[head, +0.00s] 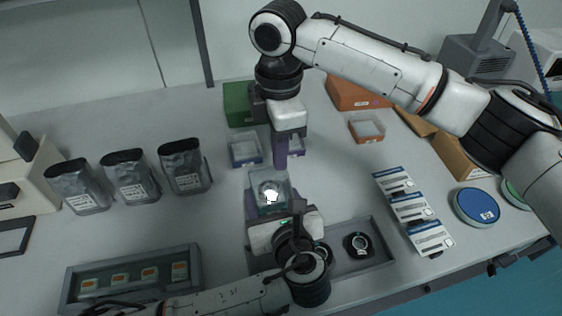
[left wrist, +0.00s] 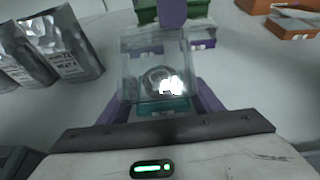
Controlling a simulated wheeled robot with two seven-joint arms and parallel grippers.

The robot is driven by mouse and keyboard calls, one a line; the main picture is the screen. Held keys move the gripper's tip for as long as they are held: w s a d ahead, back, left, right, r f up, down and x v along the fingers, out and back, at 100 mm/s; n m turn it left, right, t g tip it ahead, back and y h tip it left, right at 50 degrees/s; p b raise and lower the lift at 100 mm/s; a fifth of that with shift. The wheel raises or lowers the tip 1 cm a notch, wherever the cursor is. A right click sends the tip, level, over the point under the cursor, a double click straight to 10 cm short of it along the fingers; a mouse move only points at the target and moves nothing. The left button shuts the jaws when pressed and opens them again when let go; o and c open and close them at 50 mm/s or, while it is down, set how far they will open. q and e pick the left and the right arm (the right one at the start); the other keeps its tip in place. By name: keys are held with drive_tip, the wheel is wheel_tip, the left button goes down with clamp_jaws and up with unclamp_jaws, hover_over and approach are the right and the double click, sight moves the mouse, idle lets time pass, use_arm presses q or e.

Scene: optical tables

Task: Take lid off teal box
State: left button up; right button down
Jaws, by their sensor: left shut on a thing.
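The teal box (head: 271,207) stands on the table in the middle of the head view, with a clear, see-through lid (head: 268,184) over it. A round shiny thing shows through the lid. In the left wrist view, the lid (left wrist: 142,62) is above the teal base (left wrist: 165,107). My left gripper (head: 268,205) is shut on the box from the near side, its purple fingers on either side. My right gripper (head: 281,163) points down just behind the box, apart from it. Its fingers are seen edge-on, so their opening is hidden.
Small trays (head: 245,150) and a green bin (head: 238,104) stand behind the box. Silver pouches (head: 185,167) stand at the left. A grey tray (head: 375,262) lies in front at the right, with labelled white packs (head: 412,208) beyond it. The table between pouches and box is clear.

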use_arm(q)
drive_tip(key=o, duration=1.5)
drive_tip(key=shift+a+f, duration=0.1)
drive_tip(key=shift+f, duration=0.15)
drive_tip(key=shift+c, duration=0.2)
drive_tip(key=shift+o, duration=0.7)
drive_tip(key=shift+r, duration=0.1)
drive_tip(key=shift+w+r, duration=0.1)
drive_tip(key=shift+r, duration=0.05)
drive_tip(key=shift+d, duration=0.2)
